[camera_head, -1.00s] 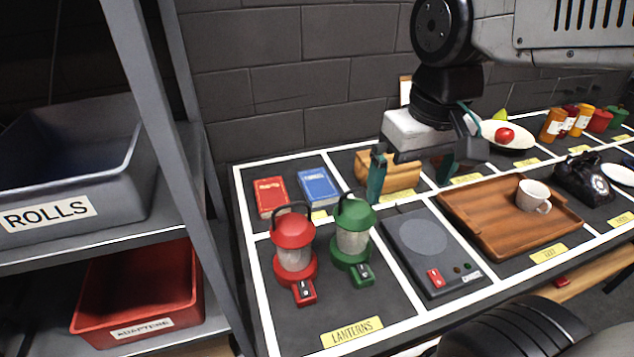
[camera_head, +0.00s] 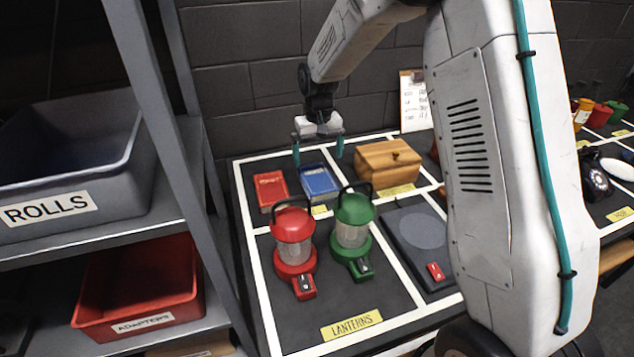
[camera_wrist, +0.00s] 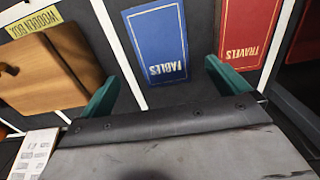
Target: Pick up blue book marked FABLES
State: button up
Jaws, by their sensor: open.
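The blue book (camera_head: 319,184) lies flat in the back left section of the table, beside a red book (camera_head: 271,187). In the wrist view the blue book (camera_wrist: 157,40) reads FABLES and the red book (camera_wrist: 247,30) reads TRAVELS. My gripper (camera_head: 318,150) is open and empty, above the back part of the blue book. In the wrist view my gripper's teal fingers (camera_wrist: 170,84) are spread, with the blue book's FABLES end between and beyond them. I cannot tell the exact height above the book.
A wooden box (camera_head: 386,165) stands right of the blue book. A red lantern (camera_head: 293,240) and a green lantern (camera_head: 353,232) stand in front. A clipboard (camera_head: 415,100) leans at the back wall. A metal shelf with bins (camera_head: 140,285) is at the left.

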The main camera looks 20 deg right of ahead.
aim_at(317, 177)
notch_tip(317, 177, down, 8)
jog(key=shift+s+a+f, duration=0.1)
jog(key=shift+a+f, duration=0.05)
jog(key=shift+f, duration=0.1)
jog(key=c, duration=1.1)
